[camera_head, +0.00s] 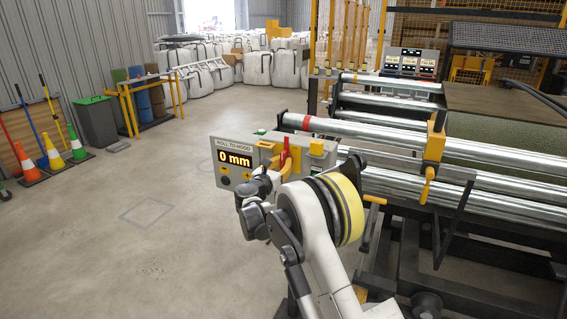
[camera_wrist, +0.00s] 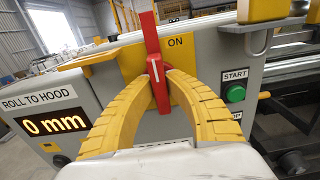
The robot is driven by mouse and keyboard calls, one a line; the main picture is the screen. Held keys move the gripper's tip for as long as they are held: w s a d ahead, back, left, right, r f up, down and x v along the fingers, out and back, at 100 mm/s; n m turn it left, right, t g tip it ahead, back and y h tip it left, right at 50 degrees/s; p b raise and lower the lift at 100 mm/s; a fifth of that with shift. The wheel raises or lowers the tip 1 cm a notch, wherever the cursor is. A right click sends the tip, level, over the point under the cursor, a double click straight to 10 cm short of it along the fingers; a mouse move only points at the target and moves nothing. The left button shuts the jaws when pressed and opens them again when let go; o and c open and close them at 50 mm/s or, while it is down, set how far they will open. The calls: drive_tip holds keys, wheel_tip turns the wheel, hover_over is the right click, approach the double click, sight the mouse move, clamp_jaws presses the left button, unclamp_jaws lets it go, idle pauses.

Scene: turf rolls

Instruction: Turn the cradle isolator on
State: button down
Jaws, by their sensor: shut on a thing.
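The cradle isolator is a red lever (camera_wrist: 150,35) on a yellow plate (camera_wrist: 183,62) of a grey control panel (camera_head: 231,147). The lever stands nearly upright, tilted slightly left at its top, just left of the word ON. It also shows red in the head view (camera_head: 285,146). My gripper (camera_wrist: 160,80) has its two yellow fingers closed on the lever's lower part, one on each side. In the head view my wrist hides the lower part of the panel, and the fingers are hard to make out.
A display (camera_wrist: 54,124) left of the lever reads 0 mm under ROLL TO HOOD. A green START button (camera_wrist: 235,93) is to the right. A yellow block (camera_wrist: 262,10) juts out above. Steel rollers (camera_head: 390,135) lie right of the panel; open floor (camera_head: 150,240) lies left.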

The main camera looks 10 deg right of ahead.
idle(0.4)
drive_tip(key=c, duration=1.4)
unclamp_jaws()
drive_tip(key=shift+s, duration=0.1)
drive_tip(key=v, duration=1.2)
